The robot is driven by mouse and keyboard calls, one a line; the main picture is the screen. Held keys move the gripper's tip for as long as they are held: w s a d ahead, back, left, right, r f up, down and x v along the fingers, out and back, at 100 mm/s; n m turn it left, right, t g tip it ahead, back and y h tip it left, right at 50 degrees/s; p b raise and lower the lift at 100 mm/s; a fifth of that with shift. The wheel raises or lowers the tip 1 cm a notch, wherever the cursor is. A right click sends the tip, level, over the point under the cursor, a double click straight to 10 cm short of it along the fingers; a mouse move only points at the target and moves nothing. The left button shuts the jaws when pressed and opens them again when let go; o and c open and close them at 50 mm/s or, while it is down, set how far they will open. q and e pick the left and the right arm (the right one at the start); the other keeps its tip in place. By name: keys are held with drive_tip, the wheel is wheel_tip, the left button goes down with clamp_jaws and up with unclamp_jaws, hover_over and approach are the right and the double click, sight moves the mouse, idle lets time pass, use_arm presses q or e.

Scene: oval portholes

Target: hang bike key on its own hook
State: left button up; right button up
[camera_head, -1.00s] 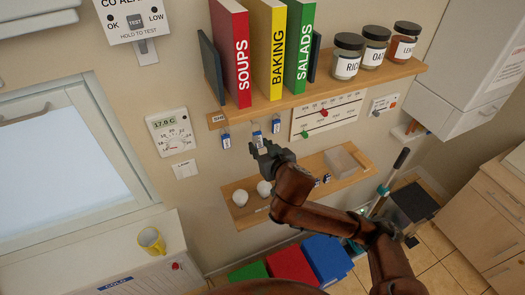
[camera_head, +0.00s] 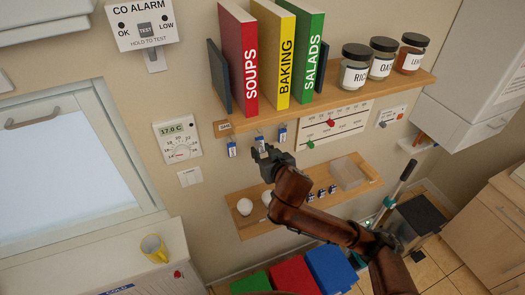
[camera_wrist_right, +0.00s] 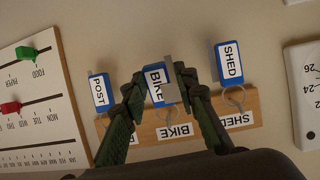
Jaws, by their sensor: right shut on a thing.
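The bike key's blue tag (camera_wrist_right: 154,86), with a white BIKE label, is between the fingers of my right gripper (camera_wrist_right: 160,92); in the head view the gripper (camera_head: 268,157) is shut on the tag (camera_head: 262,143) at the wall. A wooden key rack (camera_wrist_right: 205,118) has a BIKE label (camera_wrist_right: 174,131) close to the held key. A metal ring is partly hidden between the fingers, and I cannot tell whether it is around a hook. The SHED tag (camera_wrist_right: 229,63) and POST tag (camera_wrist_right: 99,90) hang on either side. My left gripper is not in view.
A shelf with books (camera_head: 239,60) and jars (camera_head: 354,66) juts out above the rack. A slider calendar (camera_head: 334,125) and a thermostat (camera_head: 177,140) flank the rack.

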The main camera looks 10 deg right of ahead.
idle(0.4)
drive_tip(key=o, duration=1.2)
